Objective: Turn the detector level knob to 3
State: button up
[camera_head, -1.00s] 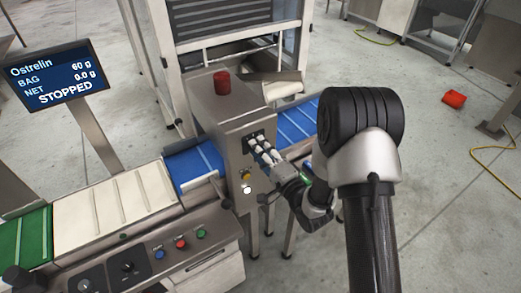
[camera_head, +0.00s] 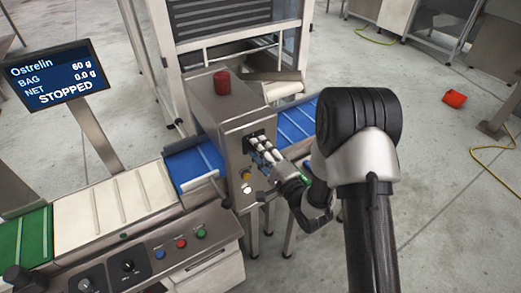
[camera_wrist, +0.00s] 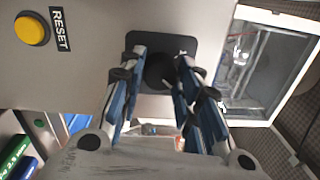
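The detector level knob (camera_wrist: 159,71) is black and round on a dark square plate in the wrist view. My gripper (camera_wrist: 162,66) has one finger on each side of it, close against its sides. The fingers cover parts of its edge, and no pointer or scale number is readable. In the head view my gripper (camera_head: 259,143) reaches the dark plate on the side of the grey detector housing (camera_head: 228,118). The knob itself is hidden there by my fingers.
A yellow button (camera_wrist: 31,29) labelled RESET is beside the knob plate. A red lamp (camera_head: 222,83) stands on the housing. A blue belt (camera_head: 295,124) runs through it. The screen (camera_head: 52,78) reads STOPPED. A control panel (camera_head: 150,262) lies at the front.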

jog(key=o, duration=0.4)
jog(key=v, duration=1.2)
dwell(0.3)
